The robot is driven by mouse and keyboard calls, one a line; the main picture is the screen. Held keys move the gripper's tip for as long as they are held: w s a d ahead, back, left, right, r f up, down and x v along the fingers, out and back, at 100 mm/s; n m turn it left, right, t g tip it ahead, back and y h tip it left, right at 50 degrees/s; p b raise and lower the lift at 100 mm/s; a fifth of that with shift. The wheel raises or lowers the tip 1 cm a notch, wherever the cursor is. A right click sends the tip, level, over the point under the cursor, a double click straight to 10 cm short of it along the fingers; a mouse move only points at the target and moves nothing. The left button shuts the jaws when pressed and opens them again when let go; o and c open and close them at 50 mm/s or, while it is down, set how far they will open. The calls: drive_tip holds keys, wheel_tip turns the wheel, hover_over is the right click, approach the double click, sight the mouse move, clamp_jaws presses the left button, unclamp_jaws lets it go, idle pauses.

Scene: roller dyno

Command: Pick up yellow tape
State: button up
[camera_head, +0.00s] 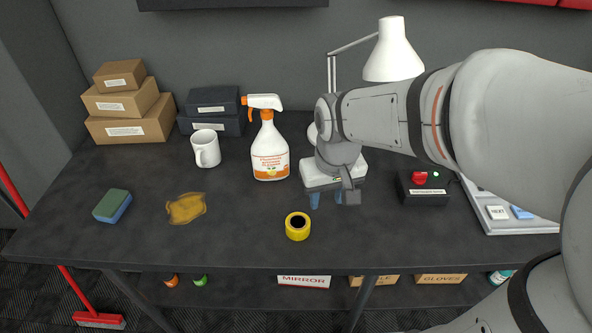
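The yellow tape (291,233) is a small roll with a dark centre, near the front edge of the dark table (240,245). Its hole faces up and toward the camera. My gripper (326,200) is just behind it and to its right, pointing down over the table. Two bluish fingertips show below its white body, with a gap between them. The gripper looks open and empty, apart from the tape. The inner faces of the fingers are too small to make out.
A spray bottle (270,152) stands behind and left of the tape. A white mug (206,148), brown spill (186,208) and sponge (112,206) lie further left. A black box with a red button (422,190) is on the right. A white lamp (393,52) stands behind my arm.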

drive_tip(key=n+g, duration=0.1)
drive_tip(key=n, duration=0.1)
hover_over(289, 225)
drive_tip(key=d, duration=0.1)
wheel_tip(289, 225, down, 7)
drive_tip(key=f, duration=0.5)
drive_tip(key=a+f, duration=0.1)
drive_tip(key=f, duration=0.2)
drive_tip(key=shift+c, duration=0.2)
clamp_jaws()
